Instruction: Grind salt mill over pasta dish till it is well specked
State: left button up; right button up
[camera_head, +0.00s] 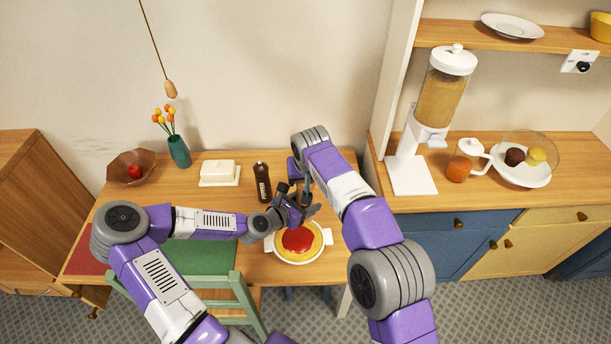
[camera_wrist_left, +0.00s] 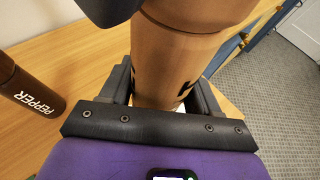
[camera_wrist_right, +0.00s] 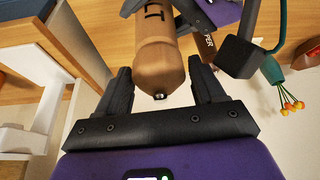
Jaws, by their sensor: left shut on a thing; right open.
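The light brown salt mill (camera_wrist_left: 175,65) is gripped between the fingers of my left gripper (camera_wrist_left: 165,90). In the right wrist view the mill (camera_wrist_right: 158,55) shows part of its lettering, and its rounded, small-knobbed end points between the fingers of my open right gripper (camera_wrist_right: 162,90). I see no clear contact there. In the head view my left gripper (camera_head: 290,207) is just above and behind the pasta dish (camera_head: 297,258), which is white with two handles and holds yellow pasta with red sauce. The grippers largely hide the mill there. No specks can be made out on the sauce.
A dark pepper mill (camera_head: 263,183) stands on the wooden table (camera_head: 225,275), left of the grippers. A butter dish (camera_head: 219,173), a teal vase (camera_head: 179,151) and a bowl (camera_head: 131,168) stand further left. A cereal dispenser (camera_head: 433,110) stands on the counter at right.

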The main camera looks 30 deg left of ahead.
jog(key=c, duration=0.7)
jog(key=o, duration=1.1)
jog(key=shift+c, duration=0.2)
jog(key=v, duration=1.2)
